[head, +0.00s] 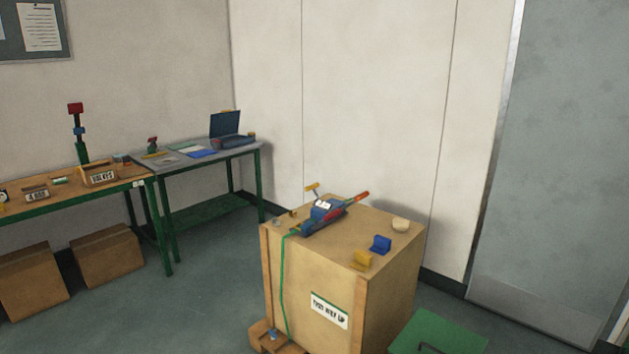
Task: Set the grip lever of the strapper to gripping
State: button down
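The strapper (325,213) is a blue tool lying on top of a wooden crate (384,293). A red lever (357,197) sticks out from it to the upper right. A small yellow lever or handle (313,187) stands up at its back left. I cannot tell which of these is the grip lever, nor its setting. A green strap (282,285) runs from the tool's left end down the crate's front face. My gripper is not in view.
A blue block (381,244), a yellow block (361,260) and a pale round roll (401,224) sit on the crate top. A green panel (440,333) lies right of the crate.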

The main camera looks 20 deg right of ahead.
aim_at(312, 187)
jog(key=u, duration=0.15)
jog(key=i, duration=1.15)
jog(key=u, duration=0.35)
